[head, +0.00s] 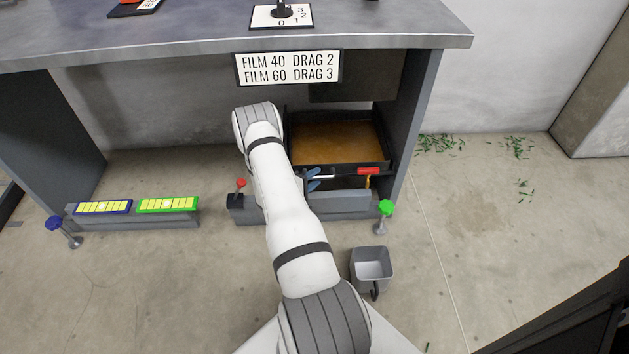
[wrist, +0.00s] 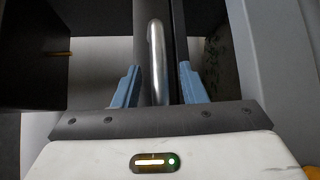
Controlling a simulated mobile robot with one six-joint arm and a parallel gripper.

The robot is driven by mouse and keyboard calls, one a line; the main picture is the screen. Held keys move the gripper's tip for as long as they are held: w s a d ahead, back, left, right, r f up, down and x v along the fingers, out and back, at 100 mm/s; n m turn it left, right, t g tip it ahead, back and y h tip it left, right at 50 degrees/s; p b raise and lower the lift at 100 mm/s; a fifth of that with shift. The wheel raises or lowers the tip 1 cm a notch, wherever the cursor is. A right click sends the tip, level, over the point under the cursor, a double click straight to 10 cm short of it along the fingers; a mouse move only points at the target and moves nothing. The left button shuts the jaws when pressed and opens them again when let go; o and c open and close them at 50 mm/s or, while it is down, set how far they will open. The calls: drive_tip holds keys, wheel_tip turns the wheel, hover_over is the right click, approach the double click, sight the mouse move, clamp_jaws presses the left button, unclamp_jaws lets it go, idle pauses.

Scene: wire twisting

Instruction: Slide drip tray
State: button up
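The drip tray (head: 338,112) is a dark, shallow pan with brown-orange contents, inside the bay under the right part of the bench. In the wrist view, the silver bar (wrist: 157,60) lies between the two fingers of my gripper (wrist: 158,88), with a gap on each side. My gripper is open. My arm hides the tray's left front.
A grey bucket (head: 372,268) stands on the floor in front. A red-knobbed lever (head: 239,188) is left of my arm, and a green-knobbed post (head: 385,212) stands right of the bay. A sign (head: 288,68) hangs on the bench edge. Green shavings (head: 438,143) lie to the right.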

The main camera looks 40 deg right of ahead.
drive_tip(key=shift+d, duration=0.55)
drive_tip(key=shift+c, duration=0.2)
clamp_jaws()
